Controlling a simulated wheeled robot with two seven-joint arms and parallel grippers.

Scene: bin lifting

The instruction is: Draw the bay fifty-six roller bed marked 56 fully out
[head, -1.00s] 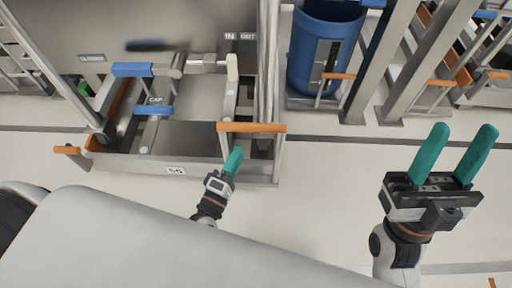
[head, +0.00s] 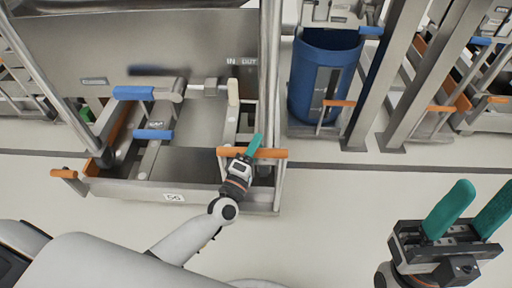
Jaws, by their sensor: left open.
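The roller bed (head: 120,188), a low steel tray, has a plate marked 56 (head: 174,197) on its front face. An orange bar handle (head: 270,153) stands above its right front end, and a smaller orange handle (head: 64,173) sticks out at its left end. My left gripper (head: 254,146) is at the orange bar, its teal finger across the bar; it is open, and the far finger is hidden. I cannot tell whether it touches the bar. My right gripper (head: 487,192) is open and empty, off to the right over the floor.
Blue levers (head: 134,93) (head: 153,134) sit over the bed. A steel post (head: 268,70) rises at its right end. A blue barrel (head: 326,70) and steel uprights (head: 392,110) stand to the right. The pale floor (head: 330,215) in front is clear.

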